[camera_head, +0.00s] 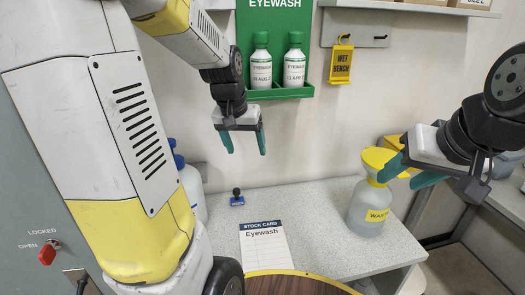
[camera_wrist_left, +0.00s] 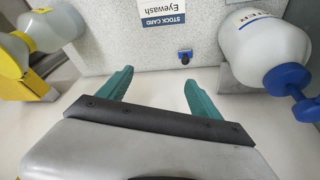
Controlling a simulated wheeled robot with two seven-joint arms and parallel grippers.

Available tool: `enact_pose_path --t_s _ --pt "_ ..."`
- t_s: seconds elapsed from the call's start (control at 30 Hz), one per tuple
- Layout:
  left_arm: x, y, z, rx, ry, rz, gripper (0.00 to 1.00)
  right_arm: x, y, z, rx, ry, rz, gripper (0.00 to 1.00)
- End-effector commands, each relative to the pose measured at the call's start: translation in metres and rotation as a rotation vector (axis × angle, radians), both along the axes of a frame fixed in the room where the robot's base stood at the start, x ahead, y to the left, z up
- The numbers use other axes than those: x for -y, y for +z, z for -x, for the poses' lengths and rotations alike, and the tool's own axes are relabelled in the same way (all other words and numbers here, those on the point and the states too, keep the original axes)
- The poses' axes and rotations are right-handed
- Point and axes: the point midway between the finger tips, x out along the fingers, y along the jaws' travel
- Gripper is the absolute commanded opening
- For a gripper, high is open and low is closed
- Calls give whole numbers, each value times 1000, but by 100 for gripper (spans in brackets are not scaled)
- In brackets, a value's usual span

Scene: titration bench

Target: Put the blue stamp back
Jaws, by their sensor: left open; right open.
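The blue stamp (camera_head: 237,198) stands upright on the speckled grey bench top, with a dark handle on a blue base. It also shows in the left wrist view (camera_wrist_left: 185,56), beyond the fingertips. My left gripper (camera_head: 246,143) is open and empty, raised above the bench in front of the wall, with its fingers pointing down. Its teal fingers also show in the left wrist view (camera_wrist_left: 158,82). My right gripper (camera_head: 397,176) is open and empty at the right, close to the yellow-topped waste container (camera_head: 366,222); I cannot tell whether they touch.
A stock card (camera_head: 264,246) marked Eyewash lies beside the stamp. Two eyewash bottles (camera_head: 261,65) stand in a green wall holder (camera_head: 280,92). A yellow wet bench tag (camera_head: 341,65) hangs nearby. White blue-capped bottles (camera_head: 190,187) stand at the left. The bench middle (camera_head: 318,218) is clear.

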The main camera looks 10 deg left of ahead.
Motion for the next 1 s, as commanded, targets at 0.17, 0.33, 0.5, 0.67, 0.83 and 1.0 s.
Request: enact_pose_path --t_s 0.17,0.33,0.5,0.67,0.83,1.0 --pt "29 46 58 96 -34 31 74 0 0 0 0 0 0 49" --pt "49 68 110 168 -65 59 74 0 0 0 0 0 0 49" --pt "61 74 145 216 -86 77 74 0 0 0 0 0 0 49" --pt "65 74 158 231 -94 83 74 0 0 0 0 0 0 49" --pt "65 74 159 232 -95 84 74 0 0 0 0 0 0 49" --pt "65 74 158 232 -95 84 74 0 0 0 0 0 0 49"
